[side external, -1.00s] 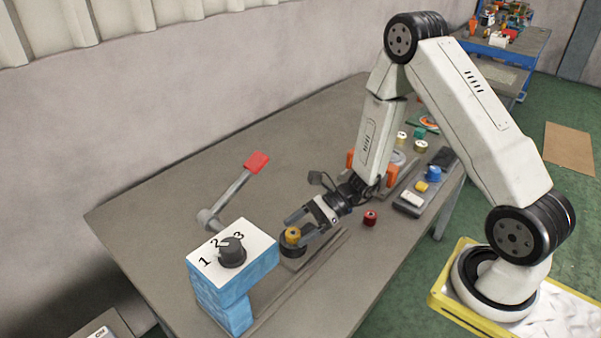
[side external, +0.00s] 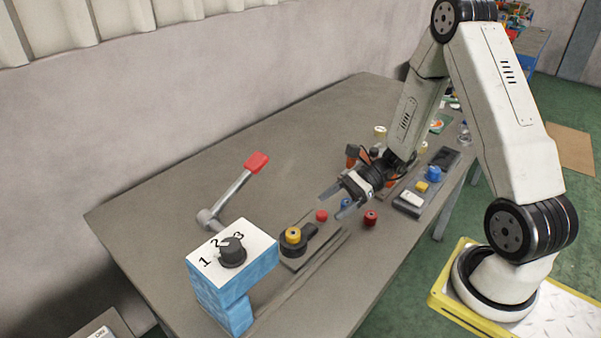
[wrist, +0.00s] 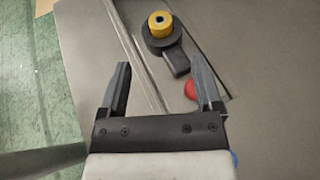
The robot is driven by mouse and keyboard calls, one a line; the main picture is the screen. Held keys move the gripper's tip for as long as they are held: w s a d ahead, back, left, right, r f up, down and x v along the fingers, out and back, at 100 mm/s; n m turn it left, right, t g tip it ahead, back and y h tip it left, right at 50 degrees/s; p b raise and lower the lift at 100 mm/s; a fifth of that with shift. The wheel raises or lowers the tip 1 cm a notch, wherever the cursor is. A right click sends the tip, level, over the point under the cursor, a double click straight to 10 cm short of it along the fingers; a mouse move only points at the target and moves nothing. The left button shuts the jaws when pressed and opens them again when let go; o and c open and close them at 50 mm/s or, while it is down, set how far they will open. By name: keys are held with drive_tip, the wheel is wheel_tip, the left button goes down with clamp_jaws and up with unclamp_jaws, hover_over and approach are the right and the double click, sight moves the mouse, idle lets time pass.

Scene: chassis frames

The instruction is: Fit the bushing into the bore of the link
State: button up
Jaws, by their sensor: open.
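The yellow bushing (side external: 293,235) stands upright on the round end of the dark link (side external: 311,230). It also shows in the wrist view (wrist: 160,24), centred over the round end, with its upper part standing proud. How deep it sits in the bore is hidden. The link lies on a flat plate on the table; its narrow arm shows in the wrist view (wrist: 177,65). My gripper (side external: 333,206) is open and empty, apart from the bushing and to its upper right.
A blue stand with a numbered dial (side external: 233,285) and a red-handled lever (side external: 257,162) are on the left. The back-middle table is clear.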

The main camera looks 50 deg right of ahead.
drive_tip(key=shift+v, duration=1.15)
drive_tip(key=s+a+n+g+h, duration=0.5)
drive_tip(key=s+n+g+h, duration=0.15)
drive_tip(key=n, duration=0.45)
drive_tip(key=r+n+t+h, duration=0.1)
drive_tip(key=n+h, duration=0.1)
drive_tip(key=n, duration=0.2)
drive_tip(key=w+r+n+t+h, duration=0.1)
drive_tip(key=r+n+h, duration=0.1)
drive_tip(key=n, duration=0.1)
drive_tip(key=r+n+t+h, duration=0.2)
drive_tip(key=n, duration=0.2)
drive_tip(key=shift+w+a+n, duration=0.3)
drive_tip(key=shift+a, duration=0.1)
